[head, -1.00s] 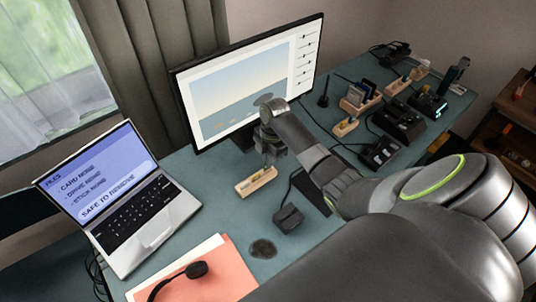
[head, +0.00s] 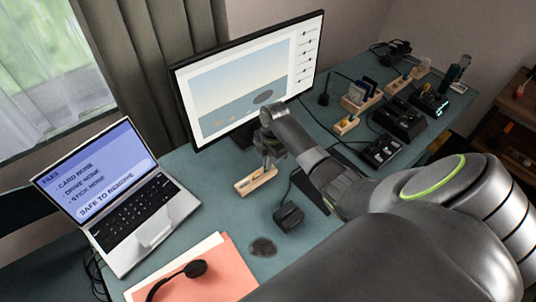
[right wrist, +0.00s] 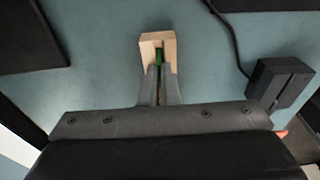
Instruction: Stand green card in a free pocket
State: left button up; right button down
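A small pale wooden block with pockets (head: 256,182) stands on the teal desk in front of the monitor. It also shows in the right wrist view (right wrist: 170,45). My right gripper (head: 268,163) points down at the block's right part. In the right wrist view its two fingers (right wrist: 161,72) are close together with a thin gap, and a green card (right wrist: 159,56) shows between their tips, over the block. The fingers hide most of the card; I cannot tell whether its lower edge is inside a pocket. My left gripper is not in view.
A monitor (head: 250,80) stands close behind the gripper. A laptop (head: 120,195) is at left. More wooden holders (head: 360,102) and black devices (head: 400,118) stand at the back right.

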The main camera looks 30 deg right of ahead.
jog(key=shift+f, duration=0.25)
jog(key=c, duration=2.1)
grip_release()
jog(key=o, duration=0.5)
jog(key=shift+r, duration=0.1)
notch_tip(320, 180, up, 17)
jog(key=d+p, duration=0.2)
